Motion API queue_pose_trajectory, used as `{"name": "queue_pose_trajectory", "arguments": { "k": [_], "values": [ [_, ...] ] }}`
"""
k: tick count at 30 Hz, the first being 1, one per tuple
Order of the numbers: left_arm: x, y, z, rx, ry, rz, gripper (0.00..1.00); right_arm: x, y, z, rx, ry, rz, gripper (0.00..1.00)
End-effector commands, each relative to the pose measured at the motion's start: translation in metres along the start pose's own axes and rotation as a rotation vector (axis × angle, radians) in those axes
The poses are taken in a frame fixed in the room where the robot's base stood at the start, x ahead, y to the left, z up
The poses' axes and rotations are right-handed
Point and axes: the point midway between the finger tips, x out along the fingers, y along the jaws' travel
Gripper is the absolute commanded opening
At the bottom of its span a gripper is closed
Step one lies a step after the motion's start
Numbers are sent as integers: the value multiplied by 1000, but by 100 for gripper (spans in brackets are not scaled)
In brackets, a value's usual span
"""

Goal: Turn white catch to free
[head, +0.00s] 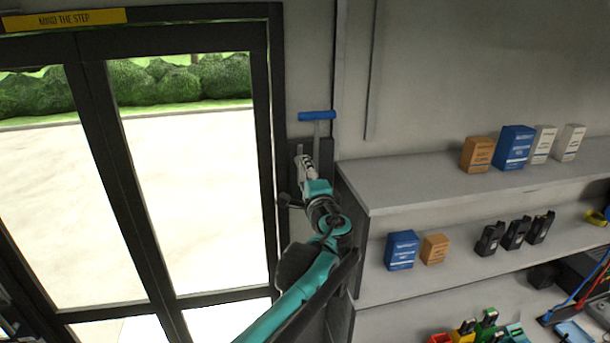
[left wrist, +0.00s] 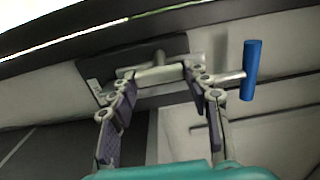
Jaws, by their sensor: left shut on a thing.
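The white catch (left wrist: 158,76) is a pale bar on a dark mounting plate (left wrist: 97,84) beside the door frame. In the left wrist view it lies crosswise between the two fingertips of my left gripper (left wrist: 161,80), which is shut on it from both ends. In the head view my left gripper (head: 306,170) reaches up to the plate and mostly hides the catch. A blue T-shaped handle (head: 317,115) on a metal stem stands just above it; this handle also shows right of the fingers in the left wrist view (left wrist: 251,70). My right gripper is out of view.
Glazed double doors (head: 180,170) with dark frames are to the left. A grey shelf unit (head: 400,193) stands close to the right of my arm, holding boxes (head: 514,147) and black handsets (head: 515,234). Its side edge is near my forearm.

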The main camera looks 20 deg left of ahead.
Motion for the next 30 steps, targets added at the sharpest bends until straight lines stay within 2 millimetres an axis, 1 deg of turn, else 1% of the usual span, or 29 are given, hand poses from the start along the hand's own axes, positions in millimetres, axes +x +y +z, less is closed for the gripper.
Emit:
{"name": "queue_pose_trajectory", "arguments": {
  "k": [12,13,15,25,28,30],
  "values": [
    [0,1,0,7,1,1,19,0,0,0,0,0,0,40],
    [0,1,0,7,1,1,53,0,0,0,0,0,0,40],
    [0,1,0,7,1,0,69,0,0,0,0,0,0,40],
    [-2,0,0,6,1,0,69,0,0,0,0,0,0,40],
    [-10,0,0,6,1,0,69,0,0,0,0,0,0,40],
    [-22,0,-1,6,3,0,69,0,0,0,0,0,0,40]
  ]
}}
